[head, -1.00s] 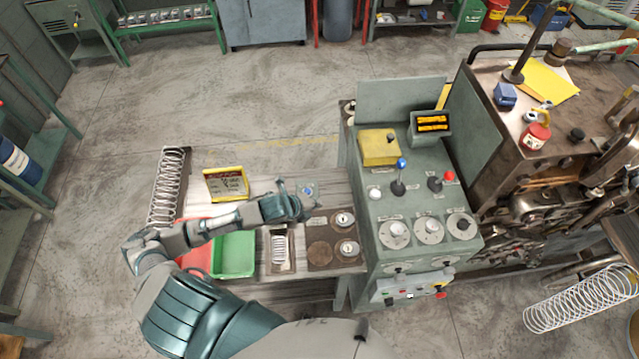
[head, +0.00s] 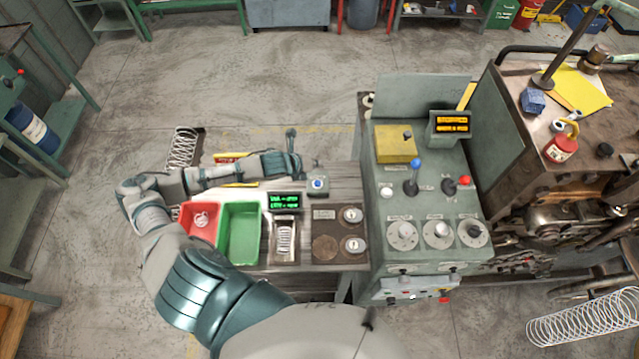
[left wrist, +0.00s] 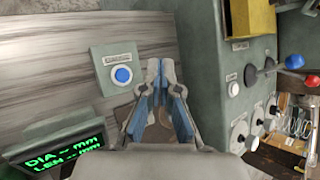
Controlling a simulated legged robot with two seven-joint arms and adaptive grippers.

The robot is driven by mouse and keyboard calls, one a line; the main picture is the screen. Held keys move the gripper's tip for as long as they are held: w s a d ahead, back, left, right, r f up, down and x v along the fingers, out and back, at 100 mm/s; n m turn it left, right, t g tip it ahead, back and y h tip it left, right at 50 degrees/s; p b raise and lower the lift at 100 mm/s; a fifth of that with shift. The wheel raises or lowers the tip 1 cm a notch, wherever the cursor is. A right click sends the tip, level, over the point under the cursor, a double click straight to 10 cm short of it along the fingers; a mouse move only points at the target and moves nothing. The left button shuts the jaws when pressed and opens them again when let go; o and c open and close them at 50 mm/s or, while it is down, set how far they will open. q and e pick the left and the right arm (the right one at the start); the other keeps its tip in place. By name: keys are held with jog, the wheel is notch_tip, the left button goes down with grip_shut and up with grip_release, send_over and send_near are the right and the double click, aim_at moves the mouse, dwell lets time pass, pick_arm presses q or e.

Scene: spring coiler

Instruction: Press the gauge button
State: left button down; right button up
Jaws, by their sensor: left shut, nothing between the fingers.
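The gauge button is a blue round button (head: 317,184) on a small grey box on the bench; it also shows in the left wrist view (left wrist: 122,75). The gauge display (head: 284,201) shows green DIA and LEN lines, and in the left wrist view (left wrist: 63,150) they read dashes in mm. A spring (head: 286,240) lies in the tray below the display. My left gripper (head: 294,160) is shut and empty, to the left of and beyond the button in the head view. In the left wrist view its fingertips (left wrist: 160,65) are right of the button, apart from it in the picture.
A red bin (head: 200,222) with a small coil and a green bin (head: 240,232) stand left of the display. A long spring (head: 183,148) lies at the bench's far left. The grey control console (head: 425,215) with knobs and levers borders the bench on the right.

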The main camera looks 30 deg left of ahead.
aim_at(317, 185)
pick_arm(q)
jog(key=f+b, duration=0.1)
jog(key=a+f+b, duration=0.1)
jog(key=f+b, duration=0.1)
jog(key=shift+a+f, duration=0.2)
jog(key=shift+a, duration=0.1)
jog(key=f+b, duration=0.1)
jog(key=d+f+b, duration=0.2)
jog(key=b, duration=0.1)
jog(key=shift+f, duration=0.25)
jog(key=shift+d+f, duration=0.1)
jog(key=shift+f, duration=0.2)
jog(key=shift+f+b, duration=0.3)
jog(key=shift+f, duration=0.05)
jog(key=shift+a+f, duration=0.1)
jog(key=shift+a, duration=0.2)
jog(key=shift+a+f, duration=0.1)
jog(key=shift+a, duration=0.5)
jog(key=shift+d, duration=0.7)
jog(key=shift+a, duration=0.5)
jog(key=shift+d, duration=0.3)
jog(key=shift+d+f+p, duration=0.15)
jog(key=shift+d+p, duration=0.15)
jog(key=shift+d, duration=0.05)
jog(key=shift+a, duration=0.1)
